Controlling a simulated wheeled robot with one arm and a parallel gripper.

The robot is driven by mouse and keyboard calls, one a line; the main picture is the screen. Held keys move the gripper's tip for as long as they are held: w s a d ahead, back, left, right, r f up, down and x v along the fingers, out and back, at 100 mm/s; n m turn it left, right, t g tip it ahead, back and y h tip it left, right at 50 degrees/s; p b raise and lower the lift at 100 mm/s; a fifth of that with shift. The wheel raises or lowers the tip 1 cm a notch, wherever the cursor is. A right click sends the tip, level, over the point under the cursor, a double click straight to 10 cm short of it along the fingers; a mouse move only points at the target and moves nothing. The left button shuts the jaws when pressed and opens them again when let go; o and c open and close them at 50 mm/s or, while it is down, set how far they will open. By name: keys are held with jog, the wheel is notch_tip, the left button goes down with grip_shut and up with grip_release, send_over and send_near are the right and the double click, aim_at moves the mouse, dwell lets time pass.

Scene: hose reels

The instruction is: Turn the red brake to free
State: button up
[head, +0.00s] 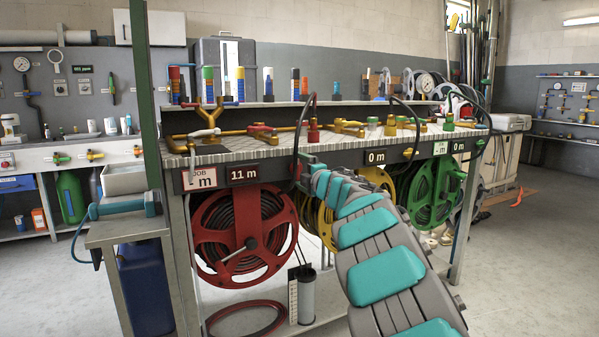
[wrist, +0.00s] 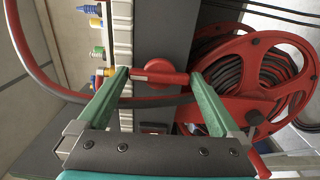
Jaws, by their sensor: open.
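The red brake (wrist: 160,76) is a short red bar on a round red hub, mounted on a dark grey panel in the wrist view. My gripper (wrist: 160,75) is open, with its two green fingers on either side of the bar. The fingertips are close to the bar's two ends; I cannot tell whether they touch. The red reel (wrist: 235,82), wound with dark hose, is to the right in the wrist view. In the head view the red reel (head: 240,235) hangs under the bench below an "11 m" display. My arm's far end and gripper are not clear there.
The bench top (head: 225,155) carries brass pipes and valves. A yellow reel (head: 325,225) and a green reel (head: 432,190) hang farther right. A dark hose (head: 299,125) arches near my arm. A side stand (head: 115,235) is at left; open floor lies right.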

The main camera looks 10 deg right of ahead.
jog(key=shift+v, duration=0.85)
jog(key=v, duration=0.6)
jog(key=shift+b, duration=0.45)
